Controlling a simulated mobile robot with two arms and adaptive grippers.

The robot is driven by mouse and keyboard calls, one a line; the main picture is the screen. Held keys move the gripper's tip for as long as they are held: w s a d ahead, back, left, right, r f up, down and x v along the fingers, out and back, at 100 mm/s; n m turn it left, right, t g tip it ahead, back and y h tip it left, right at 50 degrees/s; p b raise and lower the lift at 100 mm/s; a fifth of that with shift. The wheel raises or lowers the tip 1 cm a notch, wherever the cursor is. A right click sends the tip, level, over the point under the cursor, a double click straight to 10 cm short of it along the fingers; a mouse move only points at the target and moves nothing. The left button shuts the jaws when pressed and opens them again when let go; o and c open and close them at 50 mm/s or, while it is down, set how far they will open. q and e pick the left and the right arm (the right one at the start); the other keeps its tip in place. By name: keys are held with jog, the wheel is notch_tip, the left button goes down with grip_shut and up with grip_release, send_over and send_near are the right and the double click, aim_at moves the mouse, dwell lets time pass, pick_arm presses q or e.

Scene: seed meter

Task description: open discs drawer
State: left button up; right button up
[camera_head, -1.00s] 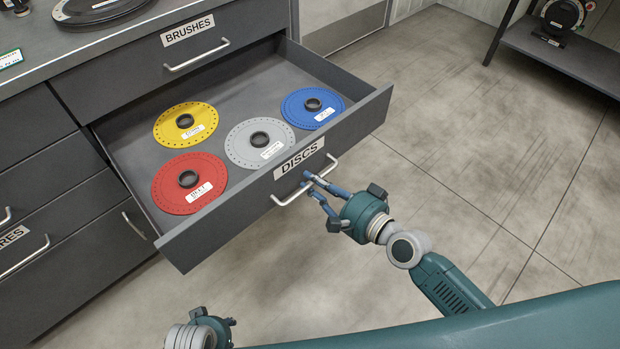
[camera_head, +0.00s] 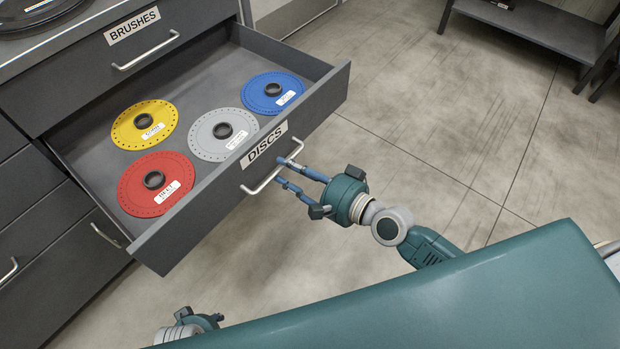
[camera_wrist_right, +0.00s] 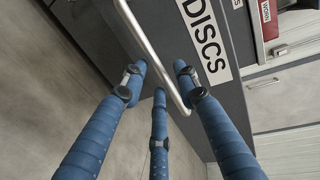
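The discs drawer (camera_head: 318,108) is pulled well out of the grey cabinet, so its inside shows. Its bar handle (camera_head: 263,184) sits below the DISCS label (camera_head: 264,145). My right gripper (camera_head: 285,172) is at the handle with its blue fingers apart. In the right wrist view the fingers (camera_wrist_right: 158,82) are spread, with the handle bar (camera_wrist_right: 152,55) passing between the outer fingertips; firm contact cannot be told. My left gripper (camera_head: 206,320) shows only partly at the bottom edge, its fingers not clear.
In the drawer lie a yellow disc (camera_head: 125,131), a red disc (camera_head: 135,191), a grey disc (camera_head: 205,146) and a blue disc (camera_head: 257,97). The shut brushes drawer (camera_head: 190,20) is above. Open floor (camera_head: 440,100) lies right; a dark low table (camera_head: 545,30) stands beyond.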

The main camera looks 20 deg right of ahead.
jog(key=v, duration=0.9)
jog(key=shift+s+d, duration=0.2)
jog(key=shift+s, duration=0.1)
